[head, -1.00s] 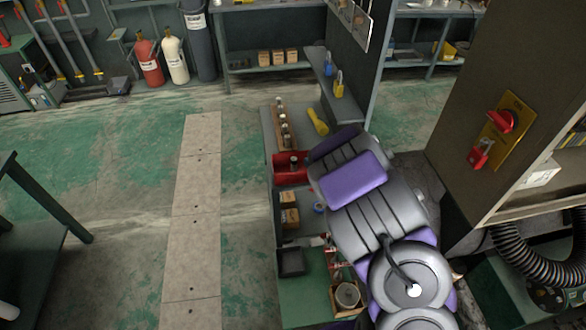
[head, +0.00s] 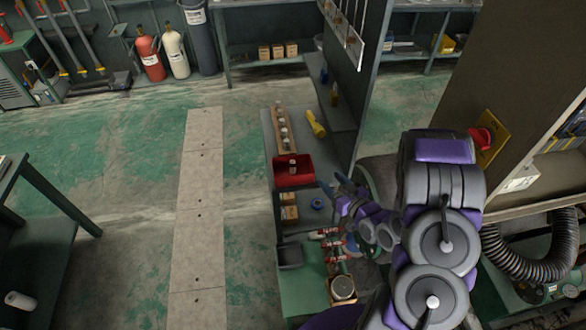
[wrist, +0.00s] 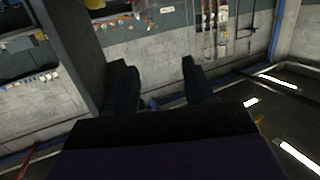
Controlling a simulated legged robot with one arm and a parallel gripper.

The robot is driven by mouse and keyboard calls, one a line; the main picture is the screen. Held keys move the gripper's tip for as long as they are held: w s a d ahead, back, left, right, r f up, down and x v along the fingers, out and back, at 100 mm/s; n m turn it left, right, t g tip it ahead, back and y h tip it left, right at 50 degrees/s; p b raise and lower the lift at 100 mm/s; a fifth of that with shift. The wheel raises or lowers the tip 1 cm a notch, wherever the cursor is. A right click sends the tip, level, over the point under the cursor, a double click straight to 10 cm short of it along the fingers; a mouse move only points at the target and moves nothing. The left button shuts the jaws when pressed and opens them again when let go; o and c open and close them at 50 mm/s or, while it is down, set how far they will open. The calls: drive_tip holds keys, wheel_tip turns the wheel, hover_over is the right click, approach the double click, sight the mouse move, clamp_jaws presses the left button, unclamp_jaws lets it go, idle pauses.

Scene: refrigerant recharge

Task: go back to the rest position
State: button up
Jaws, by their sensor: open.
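My gripper (head: 332,183) is on the folded arm at the right of the head view, above the bench side. Its fingers point left, near the right edge of the red bin (head: 303,181); whether they touch it I cannot tell. In the wrist view the two fingers of my gripper (wrist: 158,84) stand apart with nothing between them. Beyond them is a grey wall with hanging tools, seen tilted.
A cabinet with a red switch (head: 482,141) stands close to my arm at right.

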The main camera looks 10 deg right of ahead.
drive_tip(key=shift+s+a, duration=0.15)
drive_tip(key=shift+s, duration=0.05)
idle(0.4)
drive_tip(key=d+r+g+h+b, duration=0.2)
drive_tip(key=d+g+h, duration=0.3)
drive_tip(key=d, duration=0.1)
drive_tip(key=s+d+r+m+g+h, duration=0.1)
drive_tip(key=s+r+g+h, duration=0.25)
drive_tip(key=s+r, duration=0.2)
drive_tip(key=s+a+r+m+g+b, duration=0.1)
drive_tip(key=s+a, duration=0.4)
drive_tip(key=s, duration=0.5)
drive_tip(key=s+a+r+m+g+y, duration=0.1)
drive_tip(key=s+a+r+g, duration=0.3)
drive_tip(key=s, duration=0.6)
drive_tip(key=s+a+r+m+g+y+b, duration=0.1)
drive_tip(key=s+a+r+g, duration=0.2)
drive_tip(key=s+a, duration=0.3)
drive_tip(key=s+r, duration=0.1)
drive_tip(key=s, duration=0.2)
drive_tip(key=shift+s+r+b, duration=0.2)
drive_tip(key=shift+s+b, duration=0.15)
drive_tip(key=shift+s, duration=0.05)
drive_tip(key=shift+y, duration=0.25)
